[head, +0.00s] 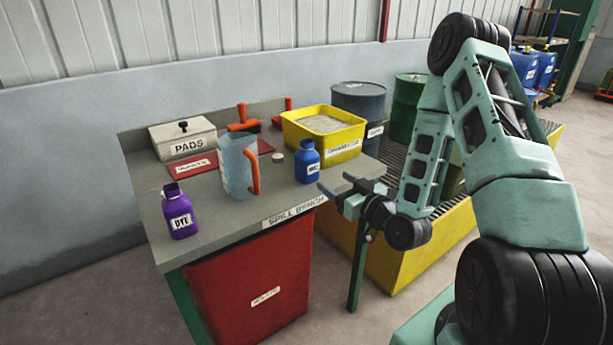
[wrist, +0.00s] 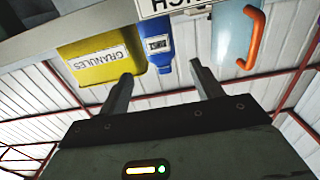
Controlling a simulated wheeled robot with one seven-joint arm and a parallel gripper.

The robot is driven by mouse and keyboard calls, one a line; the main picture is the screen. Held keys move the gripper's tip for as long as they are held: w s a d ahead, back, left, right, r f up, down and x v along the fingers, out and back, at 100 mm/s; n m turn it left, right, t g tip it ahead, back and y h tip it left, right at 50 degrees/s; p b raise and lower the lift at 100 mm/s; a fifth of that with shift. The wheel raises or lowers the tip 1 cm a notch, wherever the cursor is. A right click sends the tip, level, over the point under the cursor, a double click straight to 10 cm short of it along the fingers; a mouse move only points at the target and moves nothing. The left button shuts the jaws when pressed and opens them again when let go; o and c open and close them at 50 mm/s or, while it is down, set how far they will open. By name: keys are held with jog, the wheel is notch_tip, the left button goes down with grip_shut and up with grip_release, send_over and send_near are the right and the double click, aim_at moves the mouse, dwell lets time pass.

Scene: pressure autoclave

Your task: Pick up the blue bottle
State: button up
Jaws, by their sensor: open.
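The blue bottle (head: 308,162) stands upright near the right front edge of the grey bench, with a small white label on its front. It also shows in the wrist view (wrist: 158,52), upside down, beyond my fingers and roughly between them in line. My gripper (head: 326,198) is open and empty, just off the bench's right front edge, to the right of and below the bottle. A clear gap lies between the fingertips and the bottle. In the wrist view my two fingers (wrist: 160,82) stand apart with nothing between them.
A yellow granules tub (head: 323,134) stands right behind the bottle. A clear jug (head: 238,165) with an orange handle is to its left. A small white cap (head: 278,157) lies near the bottle. A purple dye bottle (head: 180,212) stands at the left.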

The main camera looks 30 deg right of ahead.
aim_at(307, 159)
jog(key=w, duration=0.3)
jog(key=w+b, duration=0.1)
jog(key=w, duration=0.3)
jog(key=shift+w+a+r, duration=0.1)
jog(key=shift+w+a, duration=0.05)
jog(key=shift+a, duration=0.05)
jog(key=shift+w+r, duration=0.15)
jog(key=shift+w, duration=3.15)
jog(key=c, duration=0.9)
jog(key=shift+c, duration=0.2)
jog(key=shift+r, duration=0.1)
